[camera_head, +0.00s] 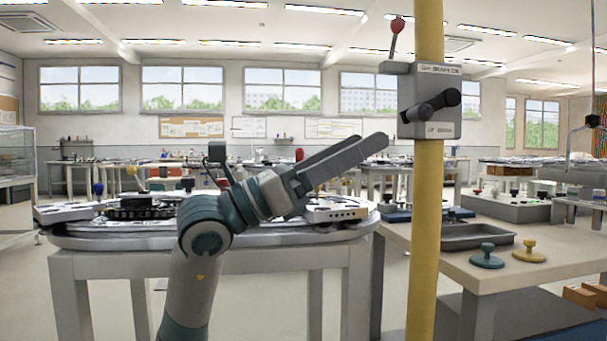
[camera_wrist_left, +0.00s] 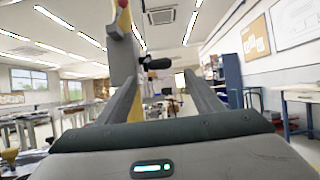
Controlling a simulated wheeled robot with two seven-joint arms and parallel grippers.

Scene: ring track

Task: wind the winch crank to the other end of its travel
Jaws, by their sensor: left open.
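A grey winch box (camera_head: 430,78) is fixed on an upright yellow post (camera_head: 424,220). Its black crank (camera_head: 432,108) is on the front face, with the thick round end toward the upper right. A short lever with a red knob (camera_head: 397,25) rises at the box's upper left. In the left wrist view the black crank (camera_wrist_left: 156,64) shows ahead, between and beyond the fingers. My left gripper (camera_head: 378,146) is open and empty, to the left of the post and below the crank, apart from it. It also shows in the left wrist view (camera_wrist_left: 162,80). My right gripper is not in view.
A round-ended table (camera_head: 210,240) with track parts stands behind my left arm. At right, a beige table (camera_head: 520,262) holds a grey tray (camera_head: 478,236), a teal knob piece (camera_head: 487,257) and a yellow one (camera_head: 529,252). The air around the crank looks free.

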